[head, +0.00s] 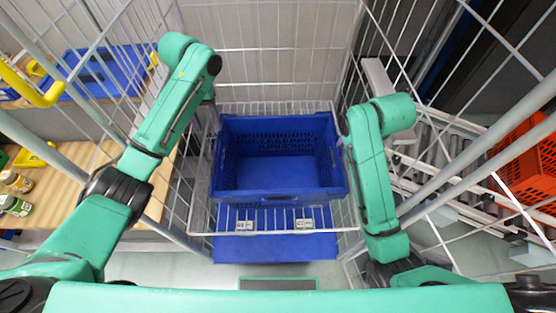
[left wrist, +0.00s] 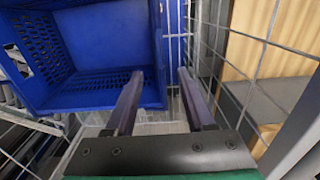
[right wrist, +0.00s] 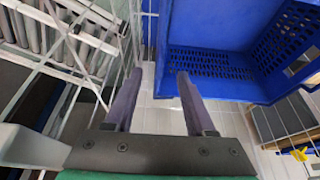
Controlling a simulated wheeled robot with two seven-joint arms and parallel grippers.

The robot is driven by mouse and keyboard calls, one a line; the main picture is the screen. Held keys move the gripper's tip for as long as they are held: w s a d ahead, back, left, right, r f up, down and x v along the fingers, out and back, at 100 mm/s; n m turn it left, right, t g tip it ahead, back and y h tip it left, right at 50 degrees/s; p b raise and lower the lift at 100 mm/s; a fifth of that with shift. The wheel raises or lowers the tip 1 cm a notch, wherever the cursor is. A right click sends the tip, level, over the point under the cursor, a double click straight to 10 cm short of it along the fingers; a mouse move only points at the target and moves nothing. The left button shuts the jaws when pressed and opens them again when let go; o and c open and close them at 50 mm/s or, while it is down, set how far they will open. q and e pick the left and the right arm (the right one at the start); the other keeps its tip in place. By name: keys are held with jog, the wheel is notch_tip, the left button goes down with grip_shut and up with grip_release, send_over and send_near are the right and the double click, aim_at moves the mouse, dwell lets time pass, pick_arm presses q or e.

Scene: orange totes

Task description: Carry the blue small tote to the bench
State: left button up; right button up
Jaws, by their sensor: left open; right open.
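The blue small tote (head: 278,190) is empty and upright inside a wire cage cart (head: 285,106), in the middle of the head view. My left gripper (head: 212,112) is at the tote's left side, open. In the left wrist view its fingers (left wrist: 160,74) show either side of the line of the tote's side wall (left wrist: 157,50). My right gripper (right wrist: 159,73) is open at the tote's right side, mostly hidden behind its arm in the head view. Its fingers also flank the tote's wall (right wrist: 168,40). I cannot tell whether either gripper touches the tote.
Cage side walls stand close outside both arms. A wooden-topped bench (head: 75,195) with jars (head: 15,181) is at the left, and a blue tray (head: 108,72) lies behind it. A roller conveyor (head: 440,150) and an orange tote (head: 530,155) are at the right.

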pick_arm(q)
jog(key=shift+s+r, duration=0.15)
jog(key=shift+s, duration=0.3)
jog(key=shift+f, duration=0.25)
send_over(218, 152)
jog(key=w, duration=0.1)
notch_tip(218, 152, down, 5)
jog(key=shift+a+f, duration=0.1)
pick_arm(e)
send_over(337, 153)
jog(key=s, duration=0.2)
jog(key=f, duration=0.5)
jog(key=shift+s+d, duration=0.15)
jog(key=shift+d, duration=0.15)
pick_arm(q)
notch_tip(337, 153, down, 9)
jog(key=shift+s+f, duration=0.1)
jog(key=shift+f, duration=0.05)
pick_arm(e)
jog(key=x, duration=0.9)
jog(key=shift+f, duration=0.15)
jog(key=shift+s, duration=0.1)
pick_arm(q)
jog(key=shift+s, duration=0.1)
